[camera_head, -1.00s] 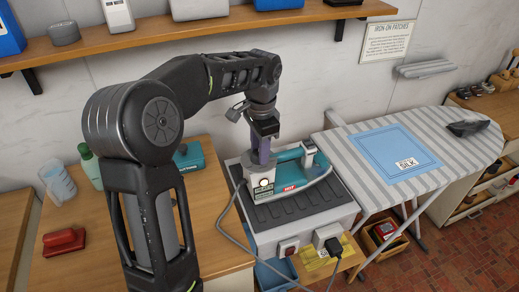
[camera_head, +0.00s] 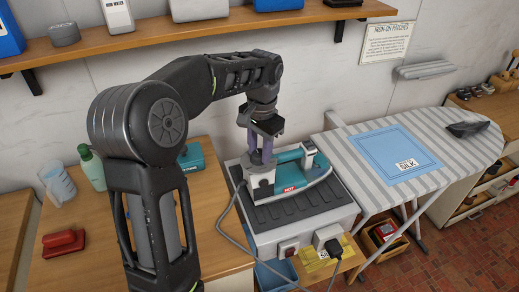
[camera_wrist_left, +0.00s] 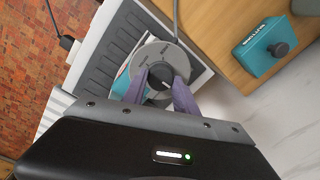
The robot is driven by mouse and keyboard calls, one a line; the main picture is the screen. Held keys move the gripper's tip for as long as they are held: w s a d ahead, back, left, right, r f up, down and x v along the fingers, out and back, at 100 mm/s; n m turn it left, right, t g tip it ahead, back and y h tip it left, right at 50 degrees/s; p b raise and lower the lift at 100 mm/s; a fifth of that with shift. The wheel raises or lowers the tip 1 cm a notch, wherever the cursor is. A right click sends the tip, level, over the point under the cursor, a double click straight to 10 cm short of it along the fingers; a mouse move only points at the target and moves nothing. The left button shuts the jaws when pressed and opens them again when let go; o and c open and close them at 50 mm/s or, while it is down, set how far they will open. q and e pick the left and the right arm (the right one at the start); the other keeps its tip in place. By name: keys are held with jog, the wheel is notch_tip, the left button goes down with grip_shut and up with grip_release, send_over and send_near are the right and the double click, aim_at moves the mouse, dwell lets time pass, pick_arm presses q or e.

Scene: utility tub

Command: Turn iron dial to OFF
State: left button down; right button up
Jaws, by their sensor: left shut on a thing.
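A teal and white iron (camera_head: 300,174) with a red "HOT" label rests on a ribbed grey stand (camera_head: 300,207). My left gripper (camera_head: 260,158) reaches down from above to the rear end of the iron. In the left wrist view, its two purple fingers (camera_wrist_left: 160,86) are shut on the dark knob of the iron's dial (camera_wrist_left: 158,60), one on each side. The dial's round grey plate carries small lettering that I cannot read, and the fingers hide part of it. My right gripper is in neither view.
The iron's cord (camera_head: 222,228) hangs in a loop at the stand's left side. A striped ironing board (camera_head: 457,160) with a blue cloth (camera_head: 393,155) stands to the right. A wall shelf (camera_head: 235,29) runs above.

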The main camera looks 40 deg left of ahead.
aim_at(260, 154)
pick_arm(q)
jog(key=c, duration=1)
grip_release()
jog(key=shift+o, duration=0.2)
jog(key=shift+r, duration=0.55)
notch_tip(260, 154, up, 4)
jog(key=shift+d+f+b, duration=0.1)
jog(key=shift+b, duration=0.3)
notch_tip(260, 154, up, 2)
jog(key=shift+p, duration=0.6)
jog(key=shift+d+r+p, duration=0.1)
jog(key=shift+r+p, duration=0.2)
jog(key=shift+r, duration=0.25)
jog(key=shift+f, duration=0.15)
